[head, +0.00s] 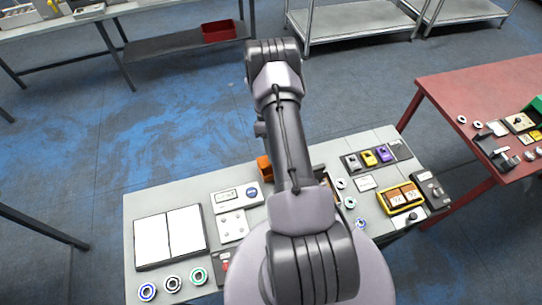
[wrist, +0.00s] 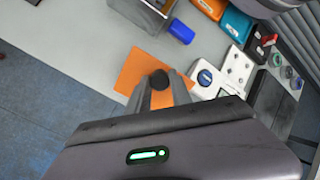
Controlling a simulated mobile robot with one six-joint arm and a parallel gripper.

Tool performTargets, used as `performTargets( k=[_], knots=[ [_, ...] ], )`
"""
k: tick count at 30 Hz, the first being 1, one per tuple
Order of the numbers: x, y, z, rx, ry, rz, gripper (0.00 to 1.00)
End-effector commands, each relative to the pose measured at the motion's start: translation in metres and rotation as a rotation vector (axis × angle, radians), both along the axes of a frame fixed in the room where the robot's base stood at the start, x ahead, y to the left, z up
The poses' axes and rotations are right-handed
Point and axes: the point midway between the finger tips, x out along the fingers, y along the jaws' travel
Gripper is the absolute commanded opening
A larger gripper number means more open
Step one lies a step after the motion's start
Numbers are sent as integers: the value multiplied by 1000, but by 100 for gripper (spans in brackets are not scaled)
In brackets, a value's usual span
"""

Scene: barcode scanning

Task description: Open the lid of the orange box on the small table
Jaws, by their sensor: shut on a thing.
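An orange lid (wrist: 132,76) with a round black knob (wrist: 159,79) shows in the wrist view. My gripper (wrist: 158,88) is over it, its two fingers on either side of the knob and shut on it. In the head view, a small orange part of the box (head: 265,168) shows at the back of the small grey table (head: 165,195), just left of my arm. My arm hides the rest of the box and my gripper there. I cannot tell whether the lid is raised.
A white-paged panel (head: 170,237) and several coloured rings lie on the left of the table. Small coloured blocks (head: 368,158) and a yellow-framed tray (head: 401,198) are on the right. A red table (head: 440,90) stands at right. A blue block (wrist: 181,32) is near the lid.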

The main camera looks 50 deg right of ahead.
Motion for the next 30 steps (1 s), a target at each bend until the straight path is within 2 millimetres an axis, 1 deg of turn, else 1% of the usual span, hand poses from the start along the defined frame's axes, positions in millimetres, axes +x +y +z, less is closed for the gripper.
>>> performTargets(
  k=[1,9,25,26,28,29,30],
  knots=[
    [2,-1,-3,9,18,0,0],
    [5,-2,2,55,98,-1,0],
    [5,-2,4,66,116,-1,0],
    [5,-2,4,66,116,-1,32],
    [5,-2,4,66,116,-1,45],
    [5,-2,4,66,116,-1,48],
    [5,-2,4,66,116,-1,48]
  ],
)
